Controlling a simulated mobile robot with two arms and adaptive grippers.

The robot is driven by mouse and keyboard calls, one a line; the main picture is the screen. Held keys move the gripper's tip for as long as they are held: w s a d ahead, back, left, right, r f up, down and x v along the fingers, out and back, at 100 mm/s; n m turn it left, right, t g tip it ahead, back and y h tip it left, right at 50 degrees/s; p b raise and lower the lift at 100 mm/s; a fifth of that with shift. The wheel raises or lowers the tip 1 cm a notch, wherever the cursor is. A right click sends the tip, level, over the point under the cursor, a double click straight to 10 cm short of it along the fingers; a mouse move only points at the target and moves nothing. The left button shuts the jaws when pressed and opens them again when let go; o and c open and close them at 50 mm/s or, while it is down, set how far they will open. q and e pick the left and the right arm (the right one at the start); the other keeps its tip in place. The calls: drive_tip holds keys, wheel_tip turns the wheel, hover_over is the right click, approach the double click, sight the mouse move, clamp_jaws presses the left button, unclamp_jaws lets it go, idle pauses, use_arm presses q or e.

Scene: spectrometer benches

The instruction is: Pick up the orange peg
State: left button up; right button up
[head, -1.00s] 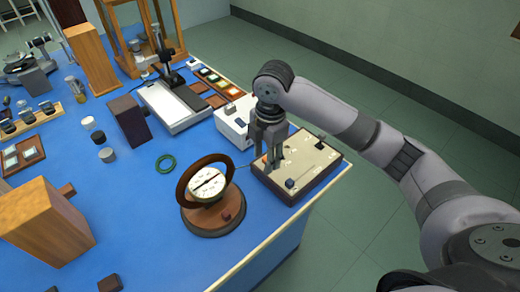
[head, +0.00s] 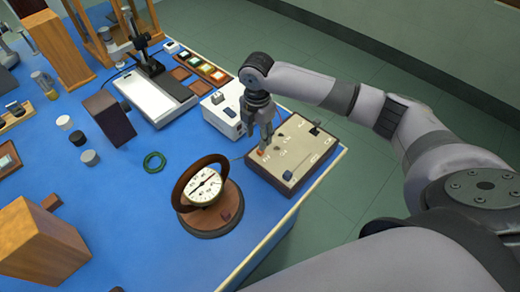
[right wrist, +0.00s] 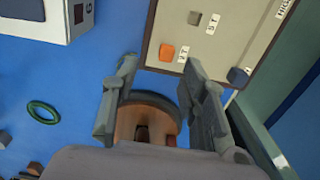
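The orange peg (head: 261,153) is a small block on the cream-topped panel box (head: 318,155), near its left side. It also shows in the right wrist view (right wrist: 167,52), ahead of and between my finger lines. My right gripper (head: 265,143) is over the left part of the panel, close to the peg. In the right wrist view the two fingers (right wrist: 160,72) stand wide apart with nothing between them. I cannot tell the exact height of the fingertips above the peg. My left gripper is not in view.
A dark blue knob (head: 288,175) and a black lever (head: 315,129) stand on the panel. A round dial instrument (head: 206,220) with a wooden ring sits close at left. A white box (head: 222,115) adjoins behind. A green ring (head: 155,162) lies on the blue table.

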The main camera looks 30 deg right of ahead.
sight(260, 153)
drive_tip(key=shift+f, duration=0.2)
drive_tip(key=shift+s+f, duration=0.15)
drive_tip(key=shift+f, duration=0.05)
drive_tip(key=f, duration=0.1)
drive_tip(key=f+p, duration=0.1)
drive_tip(key=f, duration=0.3)
drive_tip(key=shift+s+p, duration=0.3)
drive_tip(key=shift+p, duration=0.1)
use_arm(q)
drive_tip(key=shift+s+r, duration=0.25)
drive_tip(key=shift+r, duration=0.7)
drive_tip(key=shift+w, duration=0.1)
use_arm(e)
drive_tip(key=shift+c, duration=0.5)
drive_tip(key=shift+r, duration=0.1)
drive_tip(key=c, duration=0.4)
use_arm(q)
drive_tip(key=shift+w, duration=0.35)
use_arm(e)
clamp_jaws()
